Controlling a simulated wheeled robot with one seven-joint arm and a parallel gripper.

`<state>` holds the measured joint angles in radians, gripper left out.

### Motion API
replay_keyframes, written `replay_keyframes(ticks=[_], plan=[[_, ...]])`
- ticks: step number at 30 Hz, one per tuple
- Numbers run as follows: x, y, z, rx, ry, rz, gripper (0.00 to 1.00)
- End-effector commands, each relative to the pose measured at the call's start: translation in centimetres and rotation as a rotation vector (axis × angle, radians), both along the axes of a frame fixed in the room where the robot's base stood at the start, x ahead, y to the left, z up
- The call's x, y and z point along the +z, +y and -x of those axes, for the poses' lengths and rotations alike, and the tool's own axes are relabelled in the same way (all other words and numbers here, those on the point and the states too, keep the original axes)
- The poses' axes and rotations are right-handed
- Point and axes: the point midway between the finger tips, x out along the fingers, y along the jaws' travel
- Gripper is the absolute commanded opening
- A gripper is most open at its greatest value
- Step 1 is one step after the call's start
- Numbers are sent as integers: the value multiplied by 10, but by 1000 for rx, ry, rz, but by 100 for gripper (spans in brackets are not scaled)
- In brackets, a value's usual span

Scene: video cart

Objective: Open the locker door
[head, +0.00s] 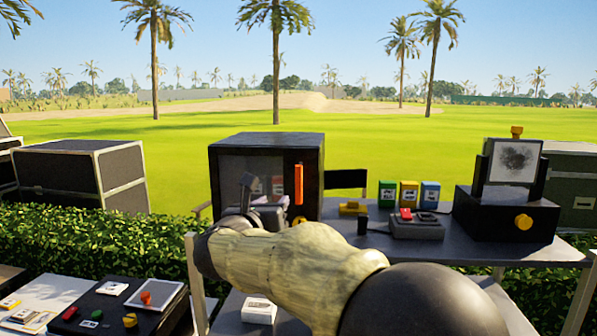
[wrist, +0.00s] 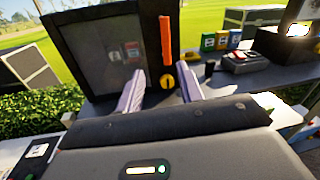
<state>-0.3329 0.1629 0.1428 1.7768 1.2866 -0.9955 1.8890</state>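The locker is a dark box (head: 222,140) on the grey table, with a grey see-through door (head: 252,168) that looks shut. A vertical orange handle (head: 298,184) is on the right side of its front; it also shows in the wrist view (wrist: 166,40). A round yellow knob (wrist: 167,82) sits below the handle. My gripper (wrist: 162,80) is in front of the locker, low, with its two pale fingers apart and nothing between them. In the wrist view the fingers point toward the knob area, below the handle. In the head view my arm hides most of the gripper.
Right of the locker stand green, yellow and blue boxes (head: 409,194), a grey device with red buttons (head: 416,225) and a black unit with a screen (head: 507,212). A dark case (head: 75,175) stands behind the hedge at left. A panel with knobs (head: 120,305) is at lower left.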

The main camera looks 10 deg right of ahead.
Motion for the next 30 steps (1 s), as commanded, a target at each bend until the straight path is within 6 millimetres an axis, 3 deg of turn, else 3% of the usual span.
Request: replay_keyframes(ticks=[4,17,30], plan=[[10,2,5,-46,-55,-117,37],[10,-3,-1,-49,-55,-117,37],[13,-38,-61,-52,-54,-115,37]])
